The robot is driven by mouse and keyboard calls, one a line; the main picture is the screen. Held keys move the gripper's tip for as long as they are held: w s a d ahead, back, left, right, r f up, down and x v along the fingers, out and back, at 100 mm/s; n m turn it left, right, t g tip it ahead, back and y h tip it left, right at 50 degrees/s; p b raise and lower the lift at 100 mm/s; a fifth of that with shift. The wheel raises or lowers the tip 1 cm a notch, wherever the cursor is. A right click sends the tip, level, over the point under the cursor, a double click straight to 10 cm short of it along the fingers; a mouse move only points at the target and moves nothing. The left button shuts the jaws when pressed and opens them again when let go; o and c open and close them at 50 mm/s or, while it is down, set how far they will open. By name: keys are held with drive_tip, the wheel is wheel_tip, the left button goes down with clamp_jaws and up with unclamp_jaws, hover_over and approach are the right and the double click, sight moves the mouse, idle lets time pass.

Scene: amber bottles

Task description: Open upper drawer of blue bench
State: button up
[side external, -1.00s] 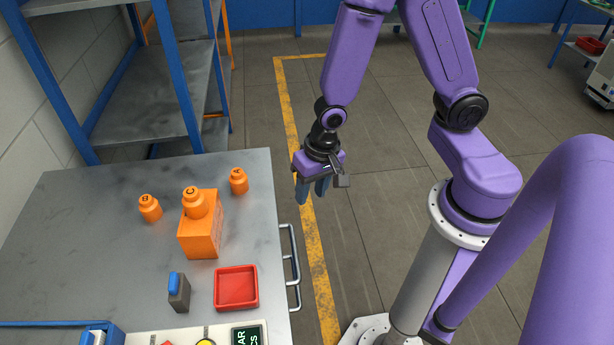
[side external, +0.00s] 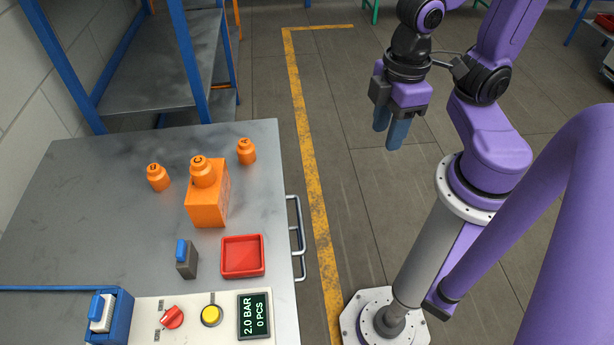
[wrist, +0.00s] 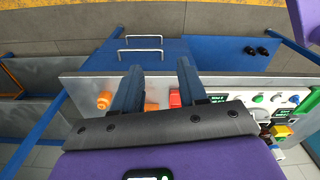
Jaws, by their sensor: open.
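The bench has a grey metal worktop (side external: 110,230). Its blue drawer front (wrist: 180,58) shows in the wrist view. Two silver bar handles stick out there: the upper drawer's handle (wrist: 140,50) nearer the worktop edge, and the lower drawer's handle (wrist: 147,37) beyond it. In the side view the handles (side external: 300,240) nearly overlap along the worktop's right edge. No drawer is visibly pulled out. My gripper (side external: 388,138) is open and empty, to the right of the bench over open floor, apart from the handles. Its fingers (wrist: 160,66) point toward the drawer front in the wrist view.
A shelf rack (side external: 165,65) stands behind.

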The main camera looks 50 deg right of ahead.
drive_tip(key=w+a+f+m, duration=0.3)
drive_tip(key=w+f+m, duration=0.6)
drive_tip(key=f+m, duration=0.1)
drive_tip(key=m+t+y, duration=0.1)
drive_tip(key=m, duration=0.9)
approach(301, 221)
drive_tip(key=f, duration=0.5)
drive_tip(key=a+f, duration=0.1)
drive_tip(key=f, duration=0.2)
drive_tip(key=shift+w, duration=0.4)
drive_tip(key=shift+d, duration=0.1)
clamp_jaws()
